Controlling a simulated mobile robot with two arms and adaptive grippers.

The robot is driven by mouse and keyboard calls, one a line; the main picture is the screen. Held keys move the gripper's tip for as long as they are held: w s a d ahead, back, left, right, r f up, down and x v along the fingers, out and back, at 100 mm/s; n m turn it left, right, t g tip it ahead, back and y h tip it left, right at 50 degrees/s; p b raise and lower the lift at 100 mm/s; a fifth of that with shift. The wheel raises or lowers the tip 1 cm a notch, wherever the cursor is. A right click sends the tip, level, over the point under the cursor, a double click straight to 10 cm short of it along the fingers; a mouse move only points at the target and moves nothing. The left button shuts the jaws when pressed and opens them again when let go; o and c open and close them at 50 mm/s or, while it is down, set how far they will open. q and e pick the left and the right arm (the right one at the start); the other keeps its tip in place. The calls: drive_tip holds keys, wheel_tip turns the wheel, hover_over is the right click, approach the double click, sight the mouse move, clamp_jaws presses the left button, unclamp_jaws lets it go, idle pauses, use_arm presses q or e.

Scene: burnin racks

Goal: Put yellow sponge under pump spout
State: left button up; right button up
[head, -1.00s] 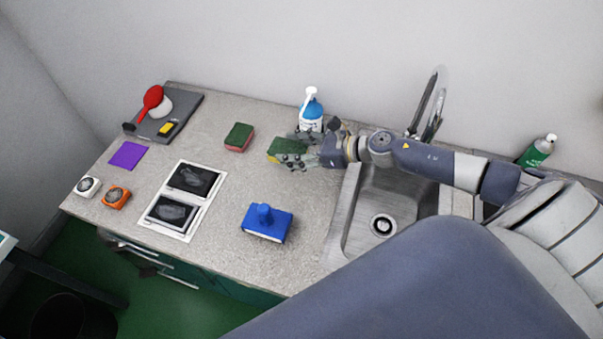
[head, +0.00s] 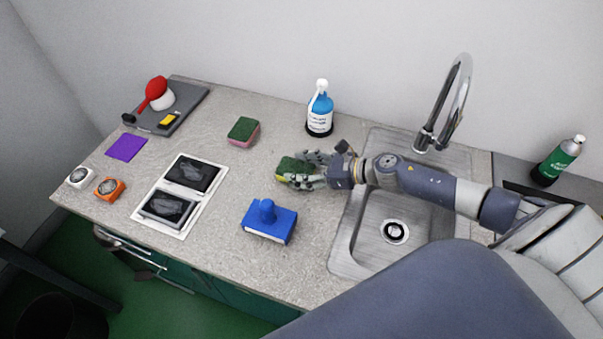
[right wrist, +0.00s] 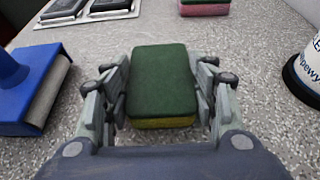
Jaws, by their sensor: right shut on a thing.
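The yellow sponge (head: 294,164), with a dark green scouring top, is in my right gripper (head: 300,168). In the right wrist view the sponge (right wrist: 162,82) sits between the two fingers, green side up, its yellow edge facing the camera. The fingers are shut on it from both sides. The pump bottle (head: 319,117), blue with a white label and white pump head, stands upright near the wall, behind the gripper and apart from it. Its white spout (head: 317,95) points towards the front. I cannot tell whether the sponge touches the counter. My left gripper is not in view.
A pink sponge with a green top (head: 243,131) lies left of the bottle. A blue-handled block (head: 269,220) lies in front of the gripper. The sink (head: 352,240) and faucet (head: 459,95) are to the right. Counter between the bottle and pink sponge is clear.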

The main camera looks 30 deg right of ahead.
drive_tip(key=shift+d, duration=0.1)
drive_tip(key=shift+f, duration=0.15)
drive_tip(key=o, duration=0.7)
